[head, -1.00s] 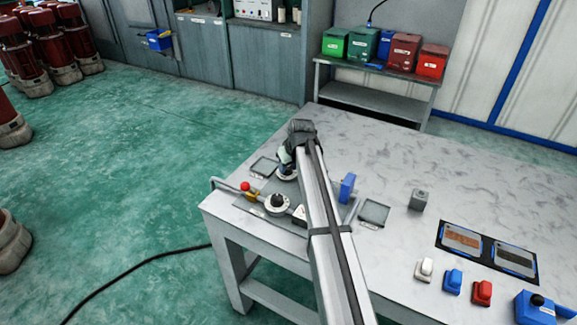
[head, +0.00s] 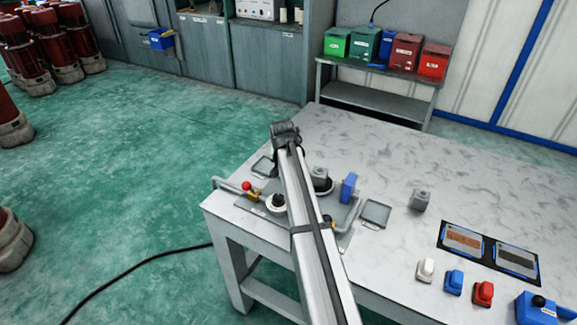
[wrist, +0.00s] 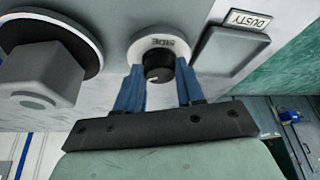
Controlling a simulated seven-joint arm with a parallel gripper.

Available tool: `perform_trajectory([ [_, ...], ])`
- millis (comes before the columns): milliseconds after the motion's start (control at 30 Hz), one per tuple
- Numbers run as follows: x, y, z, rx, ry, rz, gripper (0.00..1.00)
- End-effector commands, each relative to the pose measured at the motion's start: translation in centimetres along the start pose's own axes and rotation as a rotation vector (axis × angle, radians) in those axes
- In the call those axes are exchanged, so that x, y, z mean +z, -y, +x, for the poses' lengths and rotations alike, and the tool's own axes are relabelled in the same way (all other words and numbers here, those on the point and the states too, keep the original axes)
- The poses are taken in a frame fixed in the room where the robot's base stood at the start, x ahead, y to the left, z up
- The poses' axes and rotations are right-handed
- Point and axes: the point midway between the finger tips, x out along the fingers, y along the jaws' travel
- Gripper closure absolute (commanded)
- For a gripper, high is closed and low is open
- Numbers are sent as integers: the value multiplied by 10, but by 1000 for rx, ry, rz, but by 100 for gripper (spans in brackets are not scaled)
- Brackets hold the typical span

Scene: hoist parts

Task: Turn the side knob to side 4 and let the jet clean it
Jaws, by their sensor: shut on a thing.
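The side knob (wrist: 158,66) is a black knob with a pale mark, on a round white dial (wrist: 146,45) lettered SIDE in the wrist view. My gripper (wrist: 157,78) has its blue fingers on both sides of the knob and is shut on it. In the head view my arm hides the knob and the fingertips. A grey block (head: 319,174) sits on a dark round base just right of my arm. It also shows at the left of the wrist view (wrist: 40,80), with a small mark on one face that I cannot read. I cannot make out the jet.
Another knob (head: 276,202), a red-topped lever (head: 246,187), a blue upright part (head: 348,187) and a second tray (head: 376,212) stand close by.

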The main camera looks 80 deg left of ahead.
Motion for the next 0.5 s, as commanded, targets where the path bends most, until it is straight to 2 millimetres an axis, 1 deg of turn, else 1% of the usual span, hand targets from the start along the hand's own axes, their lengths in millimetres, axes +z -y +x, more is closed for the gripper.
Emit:
perform_trajectory([
  [200, 0, 1, 0, 30, 0, 74, 93],
  [500, 0, 1, 0, 43, 0, 104, 93],
])
